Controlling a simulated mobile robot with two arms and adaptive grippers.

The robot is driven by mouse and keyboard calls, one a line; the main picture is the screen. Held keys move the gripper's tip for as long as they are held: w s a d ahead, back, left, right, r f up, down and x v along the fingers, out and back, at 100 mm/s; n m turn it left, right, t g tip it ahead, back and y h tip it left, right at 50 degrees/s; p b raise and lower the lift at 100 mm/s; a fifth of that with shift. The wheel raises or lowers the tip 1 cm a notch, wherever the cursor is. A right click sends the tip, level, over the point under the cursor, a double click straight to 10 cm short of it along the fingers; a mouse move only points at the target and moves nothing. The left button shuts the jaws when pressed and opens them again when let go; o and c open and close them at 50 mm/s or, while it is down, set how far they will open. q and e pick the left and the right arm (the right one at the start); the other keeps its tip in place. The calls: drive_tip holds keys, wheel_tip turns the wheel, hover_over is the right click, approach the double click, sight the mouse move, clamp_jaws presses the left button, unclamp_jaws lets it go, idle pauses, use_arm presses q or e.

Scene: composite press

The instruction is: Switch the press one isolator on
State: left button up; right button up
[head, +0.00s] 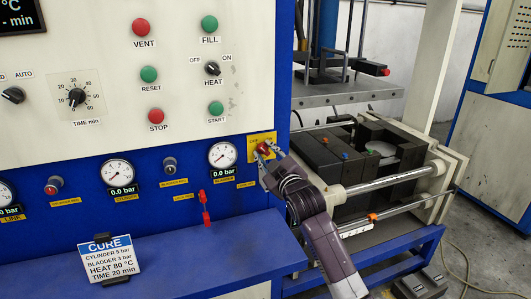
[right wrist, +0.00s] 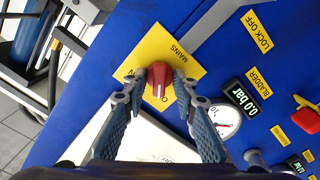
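The isolator is a red knob (head: 263,148) on a yellow plate (head: 253,157) at the lower right of the blue press panel. In the right wrist view the red knob (right wrist: 159,75) sits on the yellow plate (right wrist: 181,47), which reads MAINS. Part of the plate's marking is hidden by the knob and fingers. My right gripper (head: 265,152) is at the knob, with one fingertip on each side of it. The right wrist view shows the same gripper (right wrist: 157,82); I cannot tell whether both fingertips touch the knob. My left gripper is not in view.
Left of the isolator is the bladder gauge (head: 222,155), with a red lock-off tag (head: 204,207) below. A blue ledge (head: 190,255) carrying a CURE sign (head: 110,258) juts out underneath. The press bed with dark mould blocks (head: 325,155) and rails stands at the right.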

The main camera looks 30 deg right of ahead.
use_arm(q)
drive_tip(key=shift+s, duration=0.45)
use_arm(e)
clamp_jaws()
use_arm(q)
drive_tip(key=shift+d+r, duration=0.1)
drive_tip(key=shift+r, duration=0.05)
use_arm(e)
drive_tip(key=shift+m, duration=0.3)
drive_tip(key=m+p, duration=0.2)
drive_tip(key=m, duration=0.3)
drive_tip(key=shift+m+p, duration=0.3)
drive_tip(key=m+p, duration=0.2)
drive_tip(key=m, duration=0.3)
drive_tip(key=shift+m, duration=0.3)
use_arm(q)
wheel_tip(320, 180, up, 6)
drive_tip(key=p, duration=0.2)
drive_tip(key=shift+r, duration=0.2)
use_arm(e)
drive_tip(key=m, duration=0.4)
drive_tip(key=shift+m, duration=0.4)
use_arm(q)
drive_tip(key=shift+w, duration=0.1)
use_arm(e)
drive_tip(key=shift+d+f, duration=0.1)
drive_tip(key=shift+m, duration=0.3)
